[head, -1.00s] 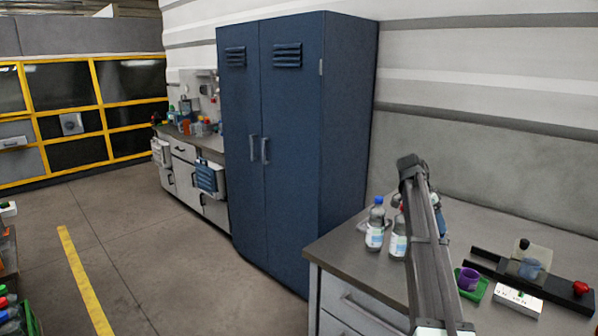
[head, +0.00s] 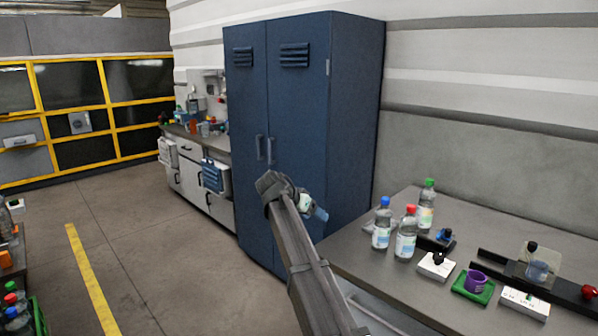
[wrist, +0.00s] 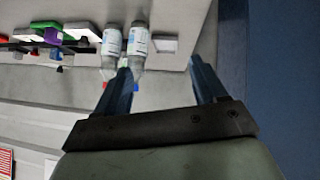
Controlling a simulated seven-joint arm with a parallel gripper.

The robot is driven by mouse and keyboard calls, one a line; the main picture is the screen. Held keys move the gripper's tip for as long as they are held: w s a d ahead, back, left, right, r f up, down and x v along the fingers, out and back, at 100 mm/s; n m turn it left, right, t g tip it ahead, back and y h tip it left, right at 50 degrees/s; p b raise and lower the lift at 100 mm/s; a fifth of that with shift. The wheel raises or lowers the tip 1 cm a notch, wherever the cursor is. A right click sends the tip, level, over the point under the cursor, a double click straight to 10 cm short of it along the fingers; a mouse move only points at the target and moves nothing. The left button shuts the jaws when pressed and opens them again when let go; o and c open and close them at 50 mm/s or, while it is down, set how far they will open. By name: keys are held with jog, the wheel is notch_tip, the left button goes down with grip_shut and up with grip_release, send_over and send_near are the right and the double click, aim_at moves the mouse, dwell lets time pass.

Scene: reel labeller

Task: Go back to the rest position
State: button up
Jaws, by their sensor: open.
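My arm rises from the bottom of the head view, and my gripper (head: 314,208) shows small at its end, in front of the blue cabinet (head: 295,130). In the wrist view my gripper (wrist: 160,70) has its two dark blue fingers wide apart with nothing held between them. Three bottles stand on the grey bench (head: 400,262): a blue-capped bottle (head: 382,224), a red-capped bottle (head: 406,234) and a green-capped bottle (head: 426,206). Two bottles show beyond the left finger in the wrist view, apart from my gripper.
On the bench are a white box with a black knob (head: 436,266), a purple cup (head: 475,281) on a green tray, another white box (head: 523,303) and a black rail fixture (head: 565,290). A sink counter (head: 190,140) stands behind.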

jog(key=s+a+f+n, duration=0.2)
jog(key=a+f, duration=0.1)
jog(key=f, duration=0.3)
jog(key=s+a+f+n, duration=0.1)
jog(key=a+f+n, duration=0.15)
jog(key=f, duration=0.25)
jog(key=s+d+f+n+g+y, duration=0.15)
jog(key=s+d+f, duration=0.35)
jog(key=f, duration=0.7)
jog(key=s+d+f+g, duration=0.2)
jog(key=s+d+f, duration=0.2)
jog(key=s+f, duration=0.55)
jog(key=s+d+f+n+g+y, duration=0.15)
jog(key=s+d+f, duration=0.3)
jog(key=f, duration=0.85)
jog(key=s+d+f+g+y, duration=0.1)
jog(key=s+f, duration=0.4)
jog(key=s, duration=0.8)
jog(key=s+d+f+g+y, duration=0.2)
jog(key=s+f, duration=0.4)
jog(key=s, duration=0.8)
jog(key=s+d+f+g+y, duration=0.1)
jog(key=s+f+g, duration=0.3)
jog(key=s, duration=1)
notch_tip(320, 180, down, 2)
jog(key=shift+d+f+y, duration=0.25)
jog(key=shift+d+y, duration=0.15)
